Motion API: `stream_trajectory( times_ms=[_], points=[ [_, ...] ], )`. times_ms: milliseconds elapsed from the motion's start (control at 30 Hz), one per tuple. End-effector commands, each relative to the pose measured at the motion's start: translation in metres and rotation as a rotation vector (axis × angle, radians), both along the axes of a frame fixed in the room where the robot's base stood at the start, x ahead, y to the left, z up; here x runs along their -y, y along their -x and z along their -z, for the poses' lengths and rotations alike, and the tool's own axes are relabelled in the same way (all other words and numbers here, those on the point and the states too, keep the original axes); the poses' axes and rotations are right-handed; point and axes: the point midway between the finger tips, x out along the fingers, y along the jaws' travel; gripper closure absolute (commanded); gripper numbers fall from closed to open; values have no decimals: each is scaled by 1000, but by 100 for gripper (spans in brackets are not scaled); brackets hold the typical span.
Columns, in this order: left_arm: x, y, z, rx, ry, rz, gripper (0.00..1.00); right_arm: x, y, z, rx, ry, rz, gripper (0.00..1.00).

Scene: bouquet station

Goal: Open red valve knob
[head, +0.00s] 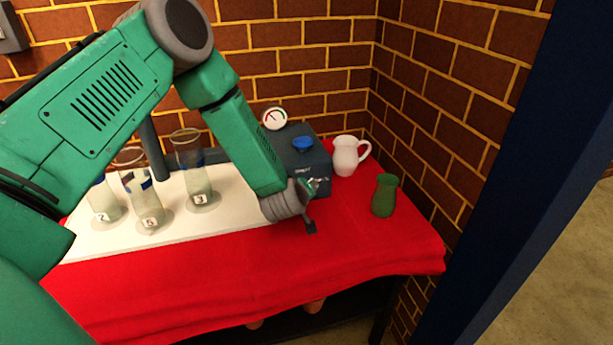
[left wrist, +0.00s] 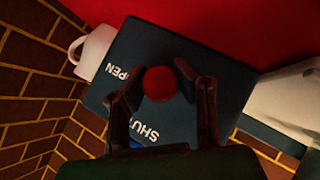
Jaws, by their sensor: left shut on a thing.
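The red valve knob (left wrist: 160,83) shows in the left wrist view, round and set on the face of a dark box (left wrist: 165,45) lettered OPEN and SHUT. My left gripper (head: 311,200) is at the box's front in the head view, and its two fingers stand on either side of the red knob in the left wrist view, shut on it. In the head view the red knob is hidden behind my gripper. The dark box (head: 318,168) carries a blue knob (head: 303,143) on top and a dial gauge (head: 274,118) behind. My right gripper is not in view.
A white pitcher (head: 346,157) and a green vase (head: 384,195) stand right of the box on a red cloth (head: 380,252). Several numbered glass cylinders, one marked 3 (head: 192,165), stand left on a white surface. Brick walls close off the back and right.

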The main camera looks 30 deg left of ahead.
Motion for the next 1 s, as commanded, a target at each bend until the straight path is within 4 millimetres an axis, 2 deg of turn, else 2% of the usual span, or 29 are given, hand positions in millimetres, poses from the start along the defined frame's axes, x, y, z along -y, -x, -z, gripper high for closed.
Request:
stream_trajectory(
  times_ms=[33,100,400,700,1000],
  points=[
    [2,3,-4,-44,-31,4,100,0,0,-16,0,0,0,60],
    [2,3,-3,-94,-74,5,100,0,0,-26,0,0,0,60],
    [2,2,-1,-295,-246,5,100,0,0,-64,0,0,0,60],
    [3,2,1,-439,-367,5,100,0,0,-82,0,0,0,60],
    [3,2,3,-504,-420,4,100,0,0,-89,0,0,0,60]
  ],
)
